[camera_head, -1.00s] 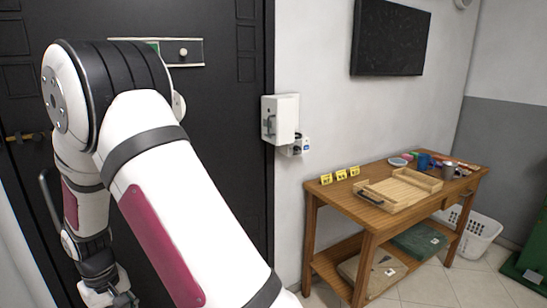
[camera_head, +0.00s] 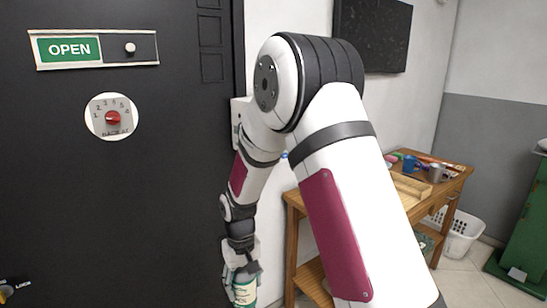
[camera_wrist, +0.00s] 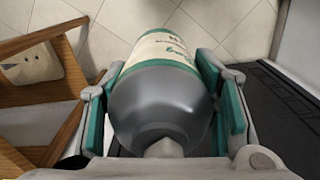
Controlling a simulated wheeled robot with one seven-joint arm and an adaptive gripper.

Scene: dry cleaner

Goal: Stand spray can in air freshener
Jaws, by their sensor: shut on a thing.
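My gripper (camera_head: 243,272) is shut on a spray can (camera_head: 245,292) low in the head view, in front of the dark door's edge. The can has a cream label, green bands and a grey rounded end; in the wrist view the can (camera_wrist: 160,95) lies between the two green-padded fingers, its grey end towards the camera. The air freshener seems to be the white wall box (camera_head: 237,112) just right of the door; my arm hides most of it, so its inside cannot be seen. The can is well below this box and apart from it.
A dark door (camera_head: 120,190) with an OPEN sign (camera_head: 70,48) and a red-knobbed dial (camera_head: 112,117) fills the left. A wooden table (camera_head: 292,200) stands behind my arm, with a blue cup (camera_head: 409,163) and other items on it. A white basket (camera_head: 462,232) stands beyond.

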